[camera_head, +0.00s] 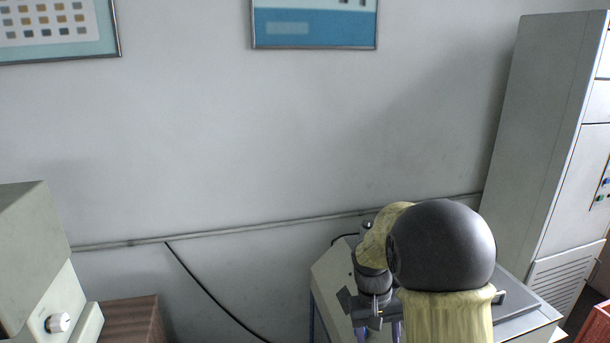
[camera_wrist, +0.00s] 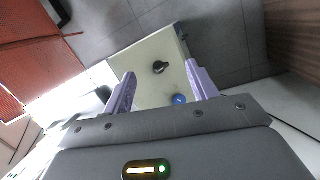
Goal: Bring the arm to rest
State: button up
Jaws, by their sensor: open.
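My arm (camera_head: 441,245), with yellowish covers and a large dark grey joint, shows at the lower right of the head view. It is bent, and its wrist points down in front of a grey metal cabinet or desk (camera_head: 330,275). My gripper (camera_head: 378,333) hangs at the lower edge of that view, its fingers partly cut off. In the wrist view my gripper (camera_wrist: 160,75) shows two purple fingers spread apart with nothing held between them. Beyond them is a pale panel (camera_wrist: 150,50) with a black knob (camera_wrist: 160,67) and a blue button (camera_wrist: 179,99).
A tall grey cabinet (camera_head: 538,125) stands at the right. A pale machine with a knob (camera_head: 59,322) and a brown wooden piece (camera_head: 132,318) are at the lower left. A black cable (camera_head: 205,289) runs down the wall. The wrist view shows red-orange panels (camera_wrist: 35,75) and grey floor (camera_wrist: 105,30).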

jog(key=s+r+t+y+p, duration=0.1)
jog(key=s+r+t, duration=0.2)
jog(key=s, duration=1)
jog(key=shift+s+a+t+y, duration=0.2)
jog(key=shift+a+t+y, duration=0.2)
jog(key=shift+t, duration=0.2)
jog(key=shift+w, duration=0.1)
